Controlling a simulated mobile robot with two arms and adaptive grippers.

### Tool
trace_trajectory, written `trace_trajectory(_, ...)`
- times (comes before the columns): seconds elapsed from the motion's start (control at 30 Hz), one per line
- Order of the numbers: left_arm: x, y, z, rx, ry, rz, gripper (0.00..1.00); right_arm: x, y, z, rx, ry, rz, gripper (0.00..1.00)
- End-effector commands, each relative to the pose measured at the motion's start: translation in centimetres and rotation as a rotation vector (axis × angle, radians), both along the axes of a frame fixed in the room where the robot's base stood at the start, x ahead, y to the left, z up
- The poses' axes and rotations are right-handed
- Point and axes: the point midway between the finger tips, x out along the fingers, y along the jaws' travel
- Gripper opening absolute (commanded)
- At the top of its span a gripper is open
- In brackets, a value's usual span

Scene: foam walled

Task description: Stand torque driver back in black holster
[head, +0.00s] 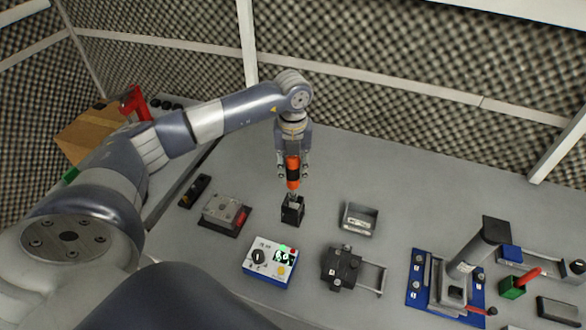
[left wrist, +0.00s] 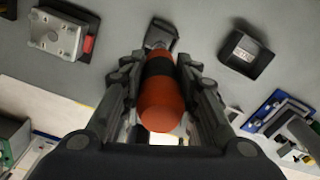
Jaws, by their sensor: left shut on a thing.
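The torque driver (head: 293,173) has an orange handle with a dark band and hangs upright, tip down. My left gripper (head: 293,177) is shut on its handle. In the left wrist view the driver (left wrist: 161,107) sits between the two fingers of the gripper (left wrist: 165,100). The black holster (head: 292,212) stands on the table directly below the driver. The driver's lower tip reaches the holster's top, but I cannot tell whether it is inside. The holster also shows in the left wrist view (left wrist: 162,36), partly behind the driver. My right gripper is not in view.
A grey metal fixture (head: 222,212) stands left of the holster and an open tray (head: 358,219) right of it. A blue-white control box (head: 270,262) and a black clamp (head: 343,267) are nearer. A blue-based press (head: 450,280) stands further right. The table behind the holster is clear.

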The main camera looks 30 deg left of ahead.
Motion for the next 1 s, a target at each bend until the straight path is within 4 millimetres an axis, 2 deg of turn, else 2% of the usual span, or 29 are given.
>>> trace_trajectory(0.5, 0.05, 0.03, 0.09, 0.0, -0.002, 0.0, 0.01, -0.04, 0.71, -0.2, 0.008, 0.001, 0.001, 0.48)
trace_trajectory(1.0, 0.06, 0.02, 0.05, 0.0, -0.002, 0.0, 0.01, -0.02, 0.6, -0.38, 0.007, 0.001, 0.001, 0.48)
